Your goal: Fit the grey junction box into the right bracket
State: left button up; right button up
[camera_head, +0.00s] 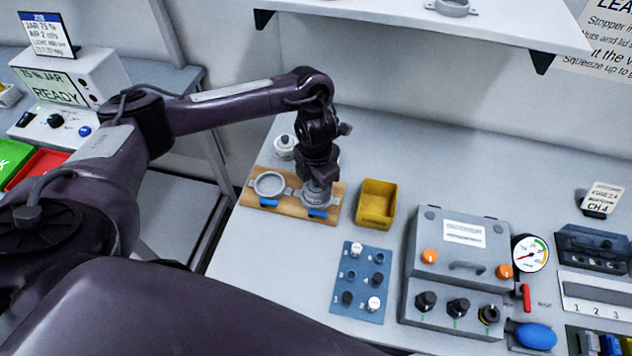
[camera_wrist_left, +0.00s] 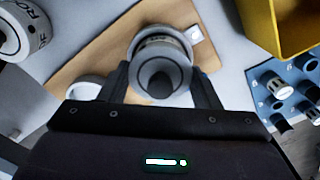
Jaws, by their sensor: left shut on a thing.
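The grey junction box (camera_head: 317,190) is a round grey body between the fingers of my left gripper (camera_head: 318,180). In the left wrist view the box (camera_wrist_left: 160,72) shows end-on with a dark centre, and the left gripper (camera_wrist_left: 160,92) is shut on it. The box is at the right bracket (camera_head: 314,202) on the wooden board (camera_head: 258,202). The bracket is mostly hidden by box and gripper, so I cannot tell whether the box is fully seated. The left bracket (camera_head: 270,184) is an empty grey ring with a blue lever. My right gripper is not in view.
A white round jar (camera_head: 284,147) stands behind the board. A yellow bin (camera_head: 376,204) is close to its right. A blue panel with knobs (camera_head: 361,282) and a grey control box (camera_head: 456,255) lie further right. A shelf (camera_head: 430,20) overhangs the back.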

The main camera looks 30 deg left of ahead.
pick_arm(q)
jog(key=o, duration=0.9)
jog(key=shift+r+p, duration=3.35)
jog(key=shift+r, duration=0.15)
jog(key=shift+s+f, duration=0.1)
